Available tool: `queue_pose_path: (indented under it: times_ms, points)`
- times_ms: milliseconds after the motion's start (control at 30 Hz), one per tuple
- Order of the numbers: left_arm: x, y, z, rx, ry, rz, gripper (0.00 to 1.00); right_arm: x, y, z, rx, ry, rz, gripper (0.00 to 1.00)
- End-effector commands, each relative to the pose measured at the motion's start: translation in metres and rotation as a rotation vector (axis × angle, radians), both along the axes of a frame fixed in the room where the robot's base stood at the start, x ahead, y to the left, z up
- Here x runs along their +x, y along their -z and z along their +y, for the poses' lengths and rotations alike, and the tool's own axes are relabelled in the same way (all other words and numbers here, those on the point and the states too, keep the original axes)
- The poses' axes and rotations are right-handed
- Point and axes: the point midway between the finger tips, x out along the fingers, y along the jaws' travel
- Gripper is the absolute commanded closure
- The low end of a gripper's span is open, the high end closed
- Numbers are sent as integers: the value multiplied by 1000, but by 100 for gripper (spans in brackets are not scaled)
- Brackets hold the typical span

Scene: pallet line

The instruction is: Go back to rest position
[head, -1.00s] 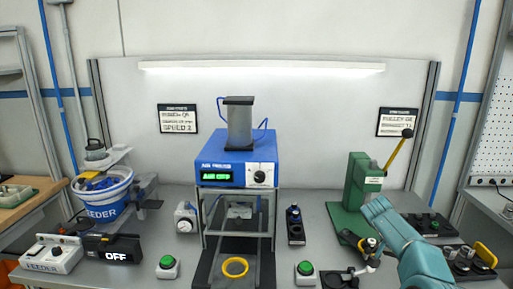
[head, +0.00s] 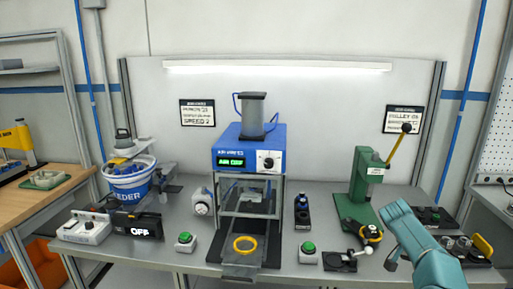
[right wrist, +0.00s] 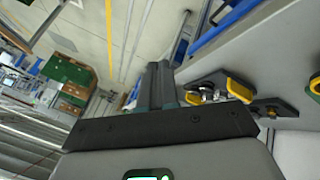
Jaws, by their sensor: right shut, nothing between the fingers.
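My right arm comes in at the lower right of the head view, over the right part of the bench. Its teal forearm is bent in front of the green lever press (head: 363,200). In the right wrist view my right gripper (right wrist: 160,70) is shut, with its dark fingers together and nothing between them. Dark fixtures with yellow parts (right wrist: 238,90) show to the right of the fingers, apart from them. My left gripper is not in view.
The grey bench (head: 330,266) carries a blue air press (head: 249,150) with a yellow ring (head: 245,244) on its slide. A feeder bucket (head: 128,183), an OFF display box (head: 137,224) and green buttons (head: 308,248) stand along it. A wooden table (head: 45,200) is at left.

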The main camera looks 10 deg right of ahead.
Motion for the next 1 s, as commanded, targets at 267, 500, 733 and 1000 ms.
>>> queue_pose_path:
  times_ms: [267,500,733,1000]
  points:
    - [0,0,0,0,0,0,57,11,18,10,39,-68,11,100]
    - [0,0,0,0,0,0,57,27,52,32,117,-194,21,100]
    - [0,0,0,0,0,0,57,39,97,69,228,-354,32,100]
    - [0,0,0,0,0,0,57,38,179,158,455,-628,24,100]
